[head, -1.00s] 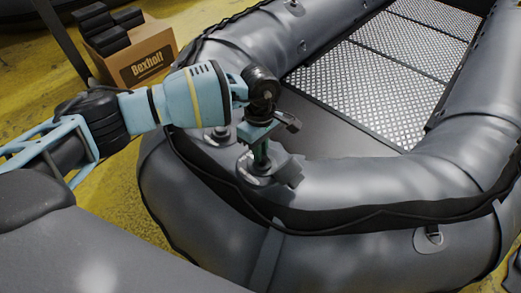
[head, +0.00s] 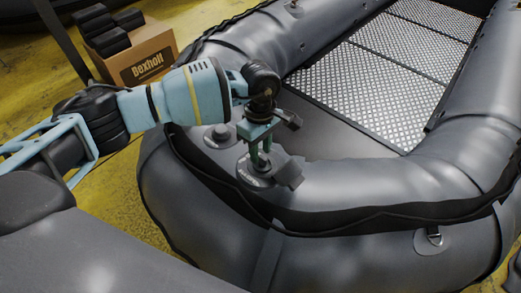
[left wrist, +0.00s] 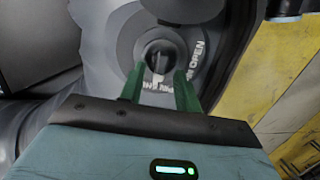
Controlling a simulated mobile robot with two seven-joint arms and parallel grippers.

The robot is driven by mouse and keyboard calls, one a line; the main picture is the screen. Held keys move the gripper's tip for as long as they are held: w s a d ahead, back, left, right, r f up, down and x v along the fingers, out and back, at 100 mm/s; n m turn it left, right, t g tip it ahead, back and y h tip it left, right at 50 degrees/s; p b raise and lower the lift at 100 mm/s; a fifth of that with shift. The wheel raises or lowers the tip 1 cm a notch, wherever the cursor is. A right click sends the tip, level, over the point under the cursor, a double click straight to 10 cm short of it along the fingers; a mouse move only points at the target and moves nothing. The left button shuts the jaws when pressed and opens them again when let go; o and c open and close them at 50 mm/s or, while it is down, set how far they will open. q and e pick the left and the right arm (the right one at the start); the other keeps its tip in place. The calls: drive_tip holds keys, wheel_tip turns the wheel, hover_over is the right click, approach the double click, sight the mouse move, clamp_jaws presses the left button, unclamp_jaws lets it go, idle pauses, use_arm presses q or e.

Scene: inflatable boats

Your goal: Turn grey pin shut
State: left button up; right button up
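The grey pin (left wrist: 159,62) sits in the dark round centre of a grey valve (left wrist: 195,50) on the boat's tube. Lettering on the valve rim reads "OPEN"; the rest is partly hidden. In the head view the valve (head: 252,181) is at the boat's near left corner, with its grey cap hanging beside it. My left gripper (head: 259,164) points down over the valve. Its green fingers are apart in the left wrist view (left wrist: 159,88), one to each side of the pin's line, with a gap between them. I cannot tell whether they touch the pin. My right gripper is not in view.
The grey inflatable boat (head: 355,185) fills the middle and right, with a metal-plate floor (head: 385,80). A second valve (head: 220,137) is just behind my left gripper. A cardboard box (head: 150,65) with black items stands at the back left. Another grey tube (head: 90,240) is at the front left.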

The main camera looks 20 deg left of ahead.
use_arm(q)
wheel_tip(320, 180, up, 7)
drive_tip(key=shift+w+a+f, duration=0.15)
drive_tip(key=shift+w+a, duration=0.1)
drive_tip(key=shift+w, duration=0.2)
idle(0.3)
